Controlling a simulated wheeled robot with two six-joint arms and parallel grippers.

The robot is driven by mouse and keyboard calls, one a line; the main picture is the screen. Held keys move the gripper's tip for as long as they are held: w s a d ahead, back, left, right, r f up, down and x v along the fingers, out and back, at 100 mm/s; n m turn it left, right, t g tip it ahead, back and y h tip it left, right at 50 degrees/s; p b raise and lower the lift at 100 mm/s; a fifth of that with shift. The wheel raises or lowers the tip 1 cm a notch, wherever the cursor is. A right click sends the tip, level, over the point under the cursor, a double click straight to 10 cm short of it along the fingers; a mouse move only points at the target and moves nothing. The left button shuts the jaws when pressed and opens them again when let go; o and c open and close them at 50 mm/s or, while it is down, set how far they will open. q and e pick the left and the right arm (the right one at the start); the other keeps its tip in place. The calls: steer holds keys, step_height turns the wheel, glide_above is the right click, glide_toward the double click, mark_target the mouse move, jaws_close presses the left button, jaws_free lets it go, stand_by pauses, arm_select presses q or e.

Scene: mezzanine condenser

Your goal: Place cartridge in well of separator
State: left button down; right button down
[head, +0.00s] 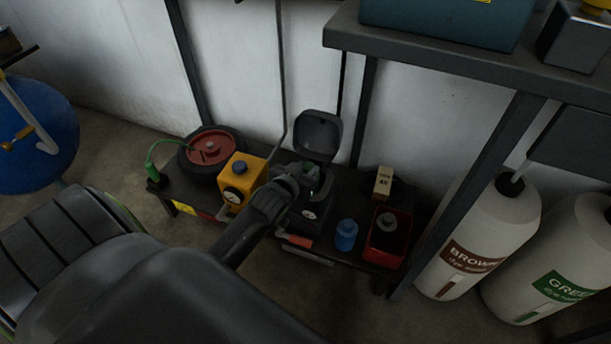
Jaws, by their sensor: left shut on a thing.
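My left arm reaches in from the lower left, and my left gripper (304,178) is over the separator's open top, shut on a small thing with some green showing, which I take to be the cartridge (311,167). The gripper hides most of it and much of the well. I cannot tell whether it is in the well or above it. My right gripper is out of view.
On the bench (178,196) are a red reel (210,147), a yellow box (243,180) left of the separator, a blue bottle (346,236), a red bin (386,250) and a small carton (383,184). A dark shelf (440,62) overhangs the right; large dye bottles (470,250) stand below.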

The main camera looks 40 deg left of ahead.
arm_select(q)
step_height(320, 180, down, 2)
steer(key=shift+f, duration=0.1)
steer(key=c, duration=1.1)
jaws_free()
